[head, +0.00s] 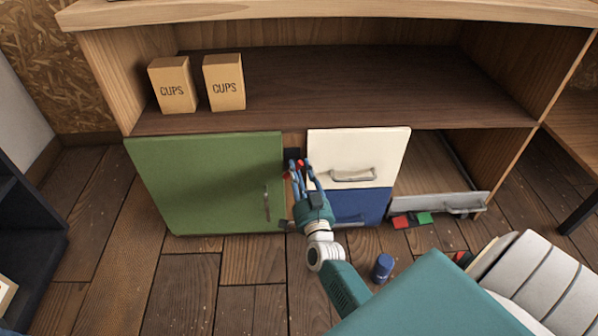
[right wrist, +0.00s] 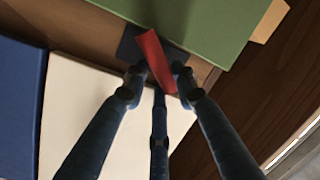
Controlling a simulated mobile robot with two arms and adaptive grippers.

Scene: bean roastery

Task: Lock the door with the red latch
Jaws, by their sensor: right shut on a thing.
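The green door (head: 205,185) is at the lower left of the cabinet and looks closed, with a metal handle (head: 267,203) near its right edge. The red latch (right wrist: 155,60) sits on a dark plate (right wrist: 133,45) between the green door and the white drawer, and in the right wrist view it stands tilted. My right gripper (head: 301,170) is at the latch, shut on it, with its fingers (right wrist: 158,82) around the red piece. The fingers partly cover the latch in the head view. My left gripper is not in view.
A white drawer (head: 340,148) and a blue drawer (head: 374,201) are right of the latch. A grey drawer (head: 430,207) stands open further right. Red and green blocks (head: 424,218) and a blue can (head: 382,268) are on the floor. Cups boxes (head: 173,86) stand on the shelf.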

